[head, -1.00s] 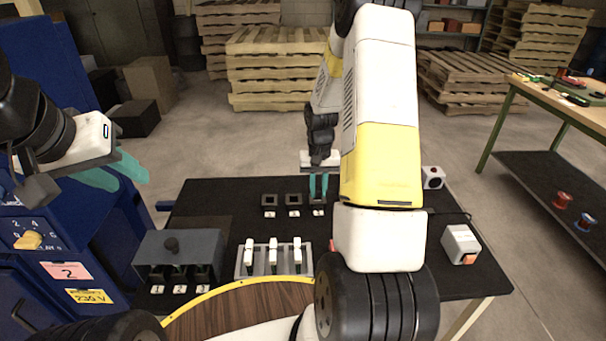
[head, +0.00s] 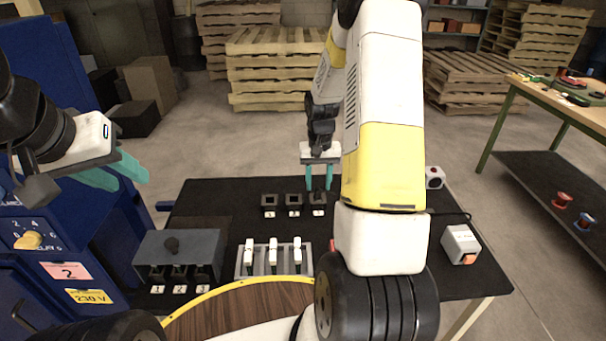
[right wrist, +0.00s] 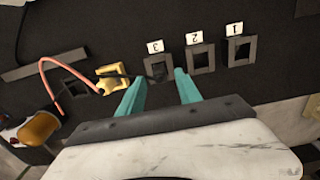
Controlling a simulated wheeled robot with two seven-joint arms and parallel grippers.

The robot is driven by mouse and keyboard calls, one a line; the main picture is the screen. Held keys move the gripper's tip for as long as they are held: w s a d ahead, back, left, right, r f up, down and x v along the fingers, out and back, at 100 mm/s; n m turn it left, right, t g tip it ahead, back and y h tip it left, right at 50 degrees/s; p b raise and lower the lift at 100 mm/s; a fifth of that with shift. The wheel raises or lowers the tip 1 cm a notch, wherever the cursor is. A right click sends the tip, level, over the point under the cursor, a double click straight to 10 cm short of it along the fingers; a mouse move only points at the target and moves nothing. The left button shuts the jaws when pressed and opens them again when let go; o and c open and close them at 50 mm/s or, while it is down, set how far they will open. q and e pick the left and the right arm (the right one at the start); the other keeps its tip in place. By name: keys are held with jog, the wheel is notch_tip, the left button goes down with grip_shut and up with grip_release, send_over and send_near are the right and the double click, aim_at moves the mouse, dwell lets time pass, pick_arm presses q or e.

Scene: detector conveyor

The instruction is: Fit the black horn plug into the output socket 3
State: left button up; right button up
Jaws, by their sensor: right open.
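My right gripper (head: 319,184) is open and empty above output socket 3 (head: 318,197), the rightmost of the three sockets in the head view. In the right wrist view the open teal fingers (right wrist: 158,92) stand apart on either side, below socket 3 (right wrist: 147,68). A dark block, apparently the black horn plug (right wrist: 158,70), fills the opening of socket 3, with a dark cable leading off to the left. How deep it sits I cannot tell. My left gripper (head: 112,172) is open and empty at the left, away from the sockets.
Sockets 1 (head: 269,201) and 2 (head: 294,200) look empty. A grey box with a knob (head: 180,250) and a rack of white switches (head: 273,262) stand nearer. A yellow block (right wrist: 115,77) with an orange cable lies beside socket 3.

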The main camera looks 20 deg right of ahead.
aim_at(318, 189)
jog(key=s+a+r+n+t, duration=0.1)
jog(key=s+a+r, duration=0.15)
jog(key=r, duration=0.55)
jog(key=s+a+r+t, duration=0.1)
jog(key=s+a+r, duration=0.15)
jog(key=r, duration=0.45)
jog(key=s+a+r+n+t, duration=0.15)
jog(key=s+r, duration=0.25)
jog(key=r, duration=0.4)
jog(key=s+a+r+t+y, duration=0.1)
jog(key=s+a+r, duration=0.1)
jog(key=s, duration=0.4)
jog(key=s+a+r+n+t+y, duration=0.1)
jog(key=s+a+r, duration=0.1)
jog(key=s+a, duration=0.2)
jog(key=s, duration=0.3)
jog(key=shift+r+t, duration=0.25)
jog(key=shift+t, duration=0.1)
jog(key=shift+c, duration=0.5)
